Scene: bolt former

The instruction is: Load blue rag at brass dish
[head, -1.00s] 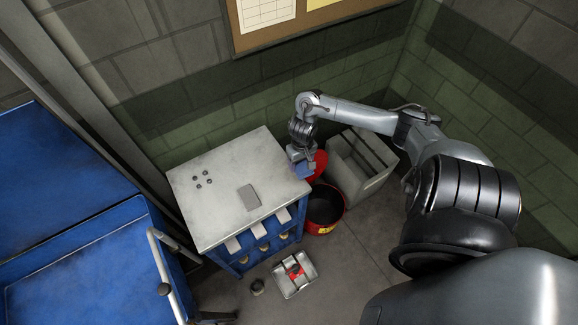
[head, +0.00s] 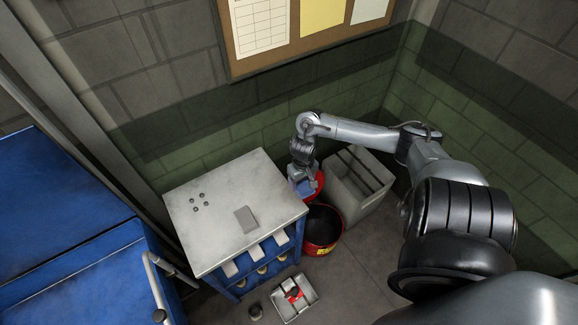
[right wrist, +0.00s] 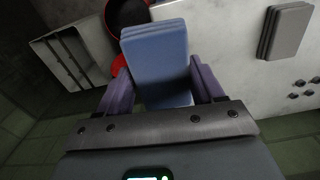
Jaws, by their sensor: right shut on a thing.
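My right gripper (head: 303,181) is shut on the blue rag (head: 303,189), beside the right edge of the light grey worktop (head: 225,235). In the right wrist view the rag (right wrist: 156,50) is a folded, layered blue block between the two purple-grey fingers of the gripper (right wrist: 157,86). Several small brass-coloured round pieces (head: 262,270) show under the worktop, in the front of the blue cabinet; I cannot tell which is the brass dish. My left gripper is not in view.
A red bucket (head: 318,244) with a dark inside stands right of the cabinet, with another red container (head: 318,180) behind it. A grey slotted bin (head: 375,200) is farther right. A grey folded stack (head: 245,217) lies on the worktop. A tray (head: 310,301) is on the floor.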

